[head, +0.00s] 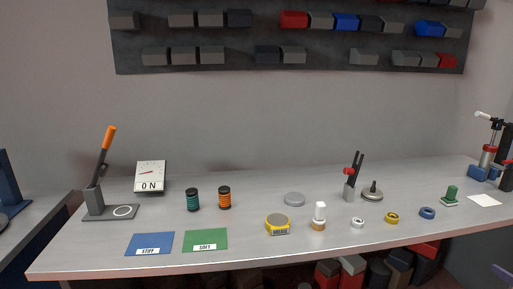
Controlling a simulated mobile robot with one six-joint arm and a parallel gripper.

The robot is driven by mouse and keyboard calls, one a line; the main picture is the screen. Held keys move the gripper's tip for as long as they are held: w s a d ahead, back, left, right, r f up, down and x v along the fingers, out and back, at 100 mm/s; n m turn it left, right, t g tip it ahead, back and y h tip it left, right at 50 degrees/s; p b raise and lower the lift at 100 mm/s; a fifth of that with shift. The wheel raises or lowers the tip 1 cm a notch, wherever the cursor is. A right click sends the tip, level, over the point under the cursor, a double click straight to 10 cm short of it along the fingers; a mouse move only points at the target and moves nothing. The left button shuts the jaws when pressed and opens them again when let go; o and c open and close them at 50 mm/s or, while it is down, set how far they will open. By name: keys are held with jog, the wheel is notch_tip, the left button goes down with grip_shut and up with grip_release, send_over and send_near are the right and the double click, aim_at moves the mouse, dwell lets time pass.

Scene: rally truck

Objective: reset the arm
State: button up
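Neither my arm nor my gripper shows in the head view, so I cannot see whether the gripper is open or shut. A long grey workbench (253,219) fills the lower part of the view. At its left end a grey lever stand (96,200) has a lever with an orange handle (109,138), tilted up to the right. A white dial gauge (150,176) reading "0 N" stands behind it. Two dark springs or coils, one with teal (193,199) and one with orange (225,197), stand upright on the bench.
A blue STIFF mat (149,239) and green SOFT mat (206,236) lie bare at the front. A yellow tape measure (277,225), small rings (391,218), a black-pronged stand (350,190) and a red-and-blue device (487,160) stand rightward. Bins (345,22) hang on the wall.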

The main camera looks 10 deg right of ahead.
jog(key=w+a+f+n+y, duration=0.25)
jog(key=w+a+f, duration=0.35)
jog(key=w+a, duration=0.4)
jog(key=w+a+f+n+y, duration=0.1)
jog(key=w+a+f+y, duration=0.2)
jog(key=w+a+f, duration=0.5)
jog(key=w+a+f+n+g+y, duration=0.1)
jog(key=w+a+f+g+y, duration=0.3)
jog(key=a, duration=0.6)
jog(key=w+a+f+n+t+h, duration=0.1)
jog(key=a+f, duration=0.6)
jog(key=a, duration=0.2)
jog(key=w+a+f+n+g+y, duration=0.25)
jog(key=a+f, duration=0.25)
jog(key=a, duration=0.5)
jog(key=s+a+f+n+g, duration=0.1)
jog(key=s+a+f+g, duration=0.3)
jog(key=s+a+f, duration=0.55)
jog(key=s+a+f+g, duration=0.3)
jog(key=s+a+f, duration=0.3)
jog(key=a, duration=0.7)
jog(key=s+a+f+g+h, duration=0.25)
jog(key=s+f, duration=0.35)
jog(key=s, duration=0.4)
jog(key=s+d+m+g+h, duration=0.3)
jog(key=s+d+m, duration=0.1)
jog(key=s, duration=0.4)
jog(key=shift+d+f, duration=0.4)
jog(key=shift+d, duration=0.5)
